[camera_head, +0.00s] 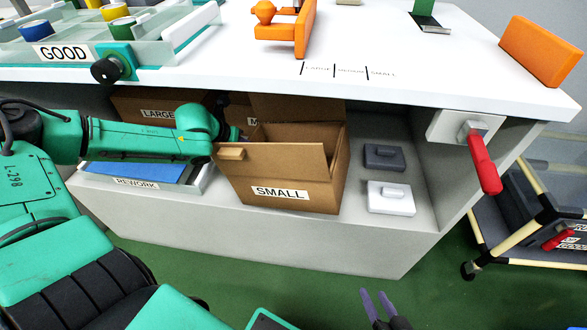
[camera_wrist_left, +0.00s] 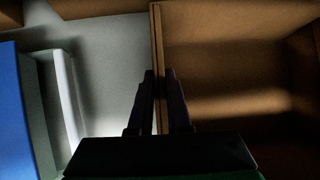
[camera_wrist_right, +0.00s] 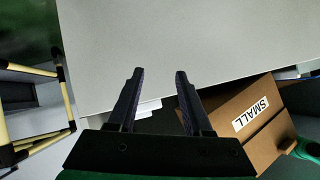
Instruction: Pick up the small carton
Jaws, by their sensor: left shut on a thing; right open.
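The small carton (camera_head: 318,192) is an open brown box labelled SMALL on the shelf under the table. In the head view it looks tilted. My left gripper (camera_wrist_left: 160,82) is shut on the carton's left wall (camera_wrist_left: 158,40), one finger on each side of it; in the head view the fingers are mostly hidden behind the box. My right gripper (camera_head: 376,302) is open and empty, in front of the shelf and below the carton. In the right wrist view the carton (camera_wrist_right: 240,128) shows to the right of my open right fingers (camera_wrist_right: 155,75).
The large carton (camera_head: 140,106) and another carton (camera_head: 272,104) stand behind on the shelf. A blue REWORK tray (camera_head: 140,172) lies to the left. Dark (camera_head: 384,157) and white (camera_head: 391,198) parts lie to the right. A red handle (camera_head: 484,165) juts from the table's right side.

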